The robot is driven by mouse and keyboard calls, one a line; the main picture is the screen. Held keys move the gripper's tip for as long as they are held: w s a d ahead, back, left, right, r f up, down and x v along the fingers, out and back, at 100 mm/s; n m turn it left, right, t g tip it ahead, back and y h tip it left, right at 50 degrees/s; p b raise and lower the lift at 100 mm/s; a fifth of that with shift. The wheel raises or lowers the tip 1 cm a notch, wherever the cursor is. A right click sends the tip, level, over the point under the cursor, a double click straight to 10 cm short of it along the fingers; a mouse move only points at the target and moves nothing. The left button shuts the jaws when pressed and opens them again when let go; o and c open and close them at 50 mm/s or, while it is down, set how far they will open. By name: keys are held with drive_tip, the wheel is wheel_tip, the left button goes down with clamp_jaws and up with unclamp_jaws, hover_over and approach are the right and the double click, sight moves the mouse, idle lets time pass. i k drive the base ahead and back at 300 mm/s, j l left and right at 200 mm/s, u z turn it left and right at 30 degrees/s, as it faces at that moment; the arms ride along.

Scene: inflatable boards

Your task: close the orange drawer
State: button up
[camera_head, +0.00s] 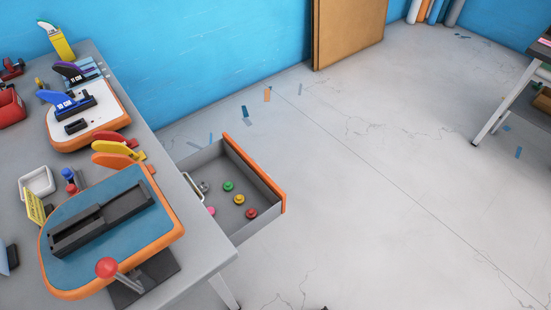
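The orange drawer (254,172) is pulled out from the right side of the grey table. Its front panel is orange and its box is grey. Inside lie several small round pieces, among them a green one (228,186), a red one (251,213) and a pink one (211,211). A metal item (202,187) lies at the drawer's inner left side. My gripper is not clearly in view. A small dark shape shows at the bottom edge, and I cannot tell what it is.
The grey table (205,262) holds a blue board with orange rim (150,236), a white board (82,128), a red-knobbed lever (107,268) and a white tray (37,182). Free floor (380,190) lies right of the drawer. Another table (507,95) stands far right. Cardboard (347,30) leans on the wall.

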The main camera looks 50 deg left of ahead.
sight(223, 161)
drive_tip(key=i+u, duration=0.3)
drive_tip(key=i, duration=0.2)
drive_tip(key=i+u, duration=0.3)
drive_tip(key=i, duration=0.15)
drive_tip(key=i+l+u, duration=0.3)
drive_tip(key=i, duration=0.2)
drive_tip(key=i+u, duration=0.2)
drive_tip(key=u, duration=0.2)
drive_tip(key=i+u, duration=0.25)
drive_tip(key=u, duration=0.2)
drive_tip(key=i+u, duration=0.25)
drive_tip(key=u, duration=0.15)
drive_tip(key=i+l+u, duration=0.2)
drive_tip(key=u, duration=1.6)
drive_tip(key=j+u, duration=0.1)
drive_tip(key=j, duration=0.2)
drive_tip(key=i+j, duration=0.1)
drive_tip(key=j, duration=0.2)
drive_tip(key=u, duration=0.05)
